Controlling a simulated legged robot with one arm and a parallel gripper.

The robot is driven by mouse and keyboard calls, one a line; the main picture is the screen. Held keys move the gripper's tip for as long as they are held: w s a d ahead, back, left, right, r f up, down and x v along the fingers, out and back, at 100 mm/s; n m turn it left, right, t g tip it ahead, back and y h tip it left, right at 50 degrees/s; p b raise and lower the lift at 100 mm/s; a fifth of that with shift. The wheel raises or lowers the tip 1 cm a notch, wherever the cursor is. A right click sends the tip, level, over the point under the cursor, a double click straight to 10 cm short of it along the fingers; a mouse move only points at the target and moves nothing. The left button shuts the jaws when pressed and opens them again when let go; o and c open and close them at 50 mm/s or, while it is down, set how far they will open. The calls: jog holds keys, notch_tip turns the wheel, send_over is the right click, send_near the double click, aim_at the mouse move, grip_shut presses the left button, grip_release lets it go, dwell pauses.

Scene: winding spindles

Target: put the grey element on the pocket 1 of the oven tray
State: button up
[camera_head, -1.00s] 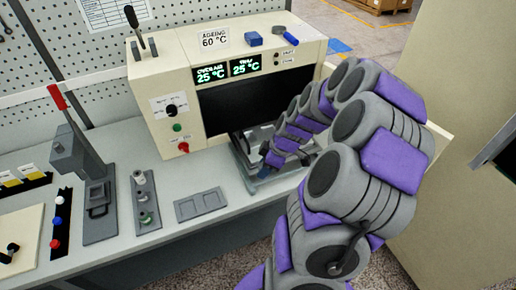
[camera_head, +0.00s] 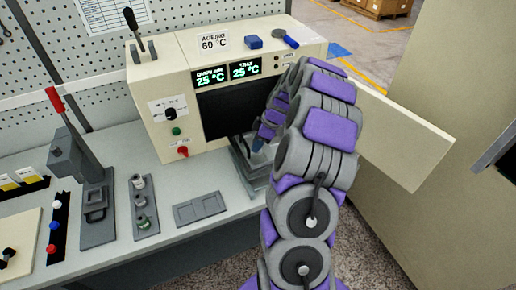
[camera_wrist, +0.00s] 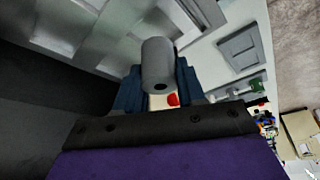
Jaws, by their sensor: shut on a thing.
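My gripper (camera_wrist: 159,84) is shut on the grey element (camera_wrist: 158,62), a small grey cylinder with a dark hole in its end face, held between two dark blue fingers. In the head view my arm hides the element, and only a blue part of my gripper (camera_head: 258,143) shows. The oven tray (camera_head: 250,178) projects from the oven opening beneath my gripper; its pockets are mostly hidden there. In the wrist view the metallic tray (camera_wrist: 92,38) fills the upper left, with the element in front of it. I cannot tell which pocket is which, nor whether the element touches the tray.
The cream oven (camera_head: 165,85) stands behind the tray, its door panel (camera_head: 400,135) open at the right. Bare bench surrounds the plate.

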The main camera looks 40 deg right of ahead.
notch_tip(320, 180, down, 4)
jog(key=shift+r+b, duration=0.1)
jog(key=shift+b, duration=0.2)
jog(key=shift+r, duration=0.1)
jog(key=o, duration=1.1)
jog(key=shift+d, duration=0.1)
jog(key=shift+c, duration=0.2)
